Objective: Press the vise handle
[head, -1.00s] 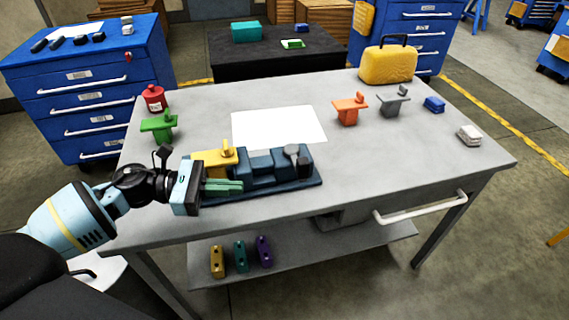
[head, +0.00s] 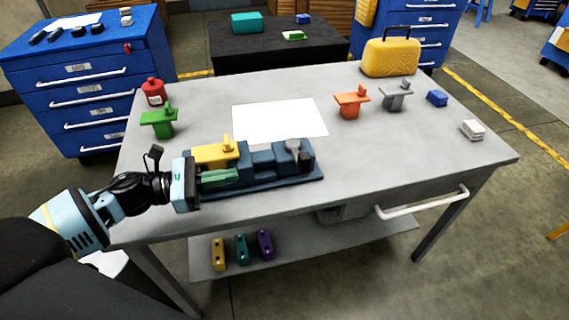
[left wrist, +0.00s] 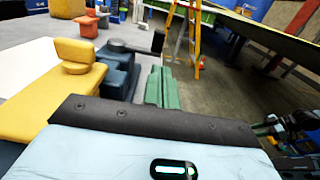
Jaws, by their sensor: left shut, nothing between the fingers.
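The dark blue vise (head: 262,168) stands on the grey workbench, left of its middle. Its handle (head: 293,146), a grey knob with a dark bar, is at the vise's right end; the handle also shows in the left wrist view (left wrist: 117,46). A yellow part (head: 213,155) sits at the vise's left end and shows large in the left wrist view (left wrist: 62,95). My left gripper (head: 237,175) is shut and empty, its green fingers pointing right, along the vise's near side. The fingertips (left wrist: 162,72) are apart from the handle. My right gripper is not in view.
A white sheet (head: 280,119) lies behind the vise. A green part (head: 160,121) and a red canister (head: 153,92) stand at the back left. Orange (head: 350,102) and grey (head: 396,95) parts and a yellow case (head: 391,58) stand farther right. The bench's front right is clear.

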